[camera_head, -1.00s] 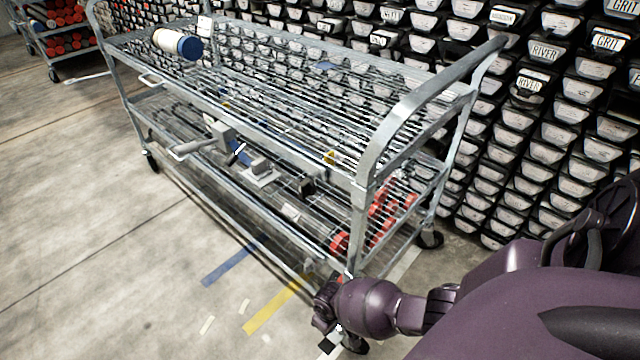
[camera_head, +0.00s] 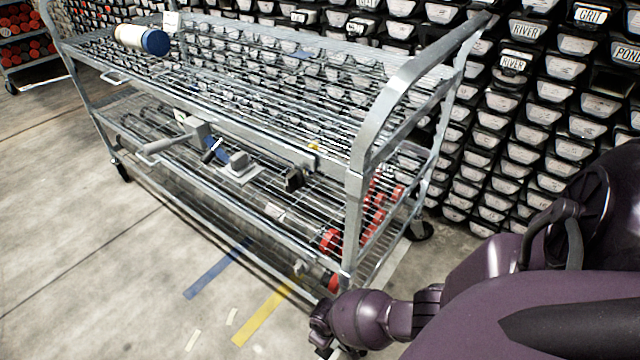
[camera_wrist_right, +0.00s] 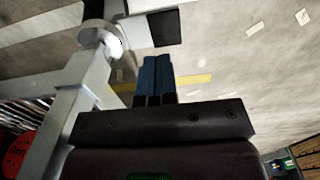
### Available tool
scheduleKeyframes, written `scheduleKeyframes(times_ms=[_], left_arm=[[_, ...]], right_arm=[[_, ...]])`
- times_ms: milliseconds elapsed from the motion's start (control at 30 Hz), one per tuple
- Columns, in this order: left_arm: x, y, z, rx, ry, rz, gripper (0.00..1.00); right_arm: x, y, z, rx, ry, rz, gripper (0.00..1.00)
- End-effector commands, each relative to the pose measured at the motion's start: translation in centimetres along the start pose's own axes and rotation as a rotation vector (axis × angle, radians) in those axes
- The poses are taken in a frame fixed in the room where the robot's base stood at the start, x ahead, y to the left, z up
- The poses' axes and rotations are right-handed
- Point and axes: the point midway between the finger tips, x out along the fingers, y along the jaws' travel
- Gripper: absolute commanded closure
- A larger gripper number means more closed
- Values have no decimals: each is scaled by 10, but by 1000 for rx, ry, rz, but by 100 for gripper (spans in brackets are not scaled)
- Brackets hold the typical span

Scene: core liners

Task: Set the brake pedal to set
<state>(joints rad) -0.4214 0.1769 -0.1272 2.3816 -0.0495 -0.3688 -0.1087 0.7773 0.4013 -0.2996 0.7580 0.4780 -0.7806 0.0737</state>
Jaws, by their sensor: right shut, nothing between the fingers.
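The grey wire-shelf cart (camera_head: 365,165) stands at the middle, its near right corner close to my right arm. In the right wrist view, a pale plate with a black pad (camera_wrist_right: 165,28), which looks like the brake pedal, lies just beyond my fingertips. A round metal part (camera_wrist_right: 100,36) is beside it at the cart's post. My right gripper (camera_wrist_right: 152,62) is shut and empty, its dark blue fingers pointing towards the pad; a gap seems to show, but contact is hard to judge. In the head view my right wrist hides the pedal area. My left gripper is not in view.
A white bottle with a blue cap (camera_head: 142,40) lies on the cart's top shelf. Red-ended cylinders (camera_head: 330,241) lie on the lower shelf. Stacked labelled core boxes (camera_head: 520,120) fill the back. The concrete floor (camera_head: 80,250) at left is open, with blue and yellow tape (camera_head: 262,312).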

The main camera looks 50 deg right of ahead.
Motion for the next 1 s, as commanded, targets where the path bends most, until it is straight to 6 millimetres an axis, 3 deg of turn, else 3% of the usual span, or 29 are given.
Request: scheduleKeyframes(times_ms=[33, 100, 400, 1000], left_arm=[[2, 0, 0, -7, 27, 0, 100], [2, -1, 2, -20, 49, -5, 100], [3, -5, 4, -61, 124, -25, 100], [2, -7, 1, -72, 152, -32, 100]], right_arm=[[16, 0, 7, 0, -13, -1, 100], [26, 0, 7, 0, -13, -1, 100], [54, 0, 4, 0, -7, 0, 100], [58, 0, 0, 0, 2, 2, 100]])
